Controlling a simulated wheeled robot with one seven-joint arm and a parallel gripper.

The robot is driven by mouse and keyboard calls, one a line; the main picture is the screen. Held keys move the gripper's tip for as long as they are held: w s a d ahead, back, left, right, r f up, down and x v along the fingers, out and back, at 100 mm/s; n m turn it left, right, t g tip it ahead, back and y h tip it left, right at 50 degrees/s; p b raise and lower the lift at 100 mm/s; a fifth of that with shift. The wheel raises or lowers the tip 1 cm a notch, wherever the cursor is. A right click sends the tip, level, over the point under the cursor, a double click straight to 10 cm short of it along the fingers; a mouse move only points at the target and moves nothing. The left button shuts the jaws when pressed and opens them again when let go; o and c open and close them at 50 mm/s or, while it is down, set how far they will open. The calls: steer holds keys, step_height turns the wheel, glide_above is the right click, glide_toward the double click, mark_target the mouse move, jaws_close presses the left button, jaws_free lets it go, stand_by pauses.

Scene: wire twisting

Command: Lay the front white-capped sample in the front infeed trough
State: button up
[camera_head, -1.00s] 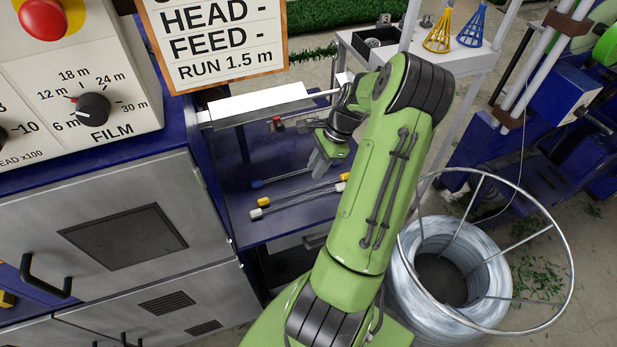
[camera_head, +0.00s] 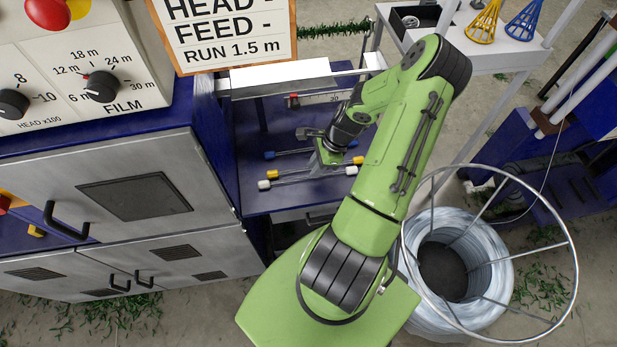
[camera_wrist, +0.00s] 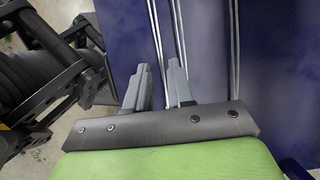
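The white-capped sample (camera_head: 290,181) is a thin wire bundle lying front-most on the blue shelf, with white caps at both ends. A yellow-capped sample (camera_head: 290,173) lies just behind it, and a blue-capped one (camera_head: 269,155) lies farther back. My gripper (camera_head: 320,168) is low over the front samples, partly hiding their middles. In the wrist view, its two grey fingers (camera_wrist: 160,82) are apart, with thin rods running past and between them. I cannot tell which sample each rod is, nor see a firm grip. I cannot clearly identify the front infeed trough.
A pale horizontal rail (camera_head: 280,78) spans above the shelf, with a red-marked scale bar (camera_head: 320,98) below it. A grey cabinet (camera_head: 95,190) stands left. A wire coil (camera_head: 490,275) in a ring frame stands right of my arm. A white side table (camera_head: 520,55) holds cones.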

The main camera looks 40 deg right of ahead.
steer(key=x, duration=0.3)
steer(key=shift+f+b, duration=0.3)
steer(key=shift+f, duration=0.1)
steer(key=shift+r, duration=0.1)
jaws_close()
step_height(320, 180, up, 10)
steer(key=p, duration=0.2)
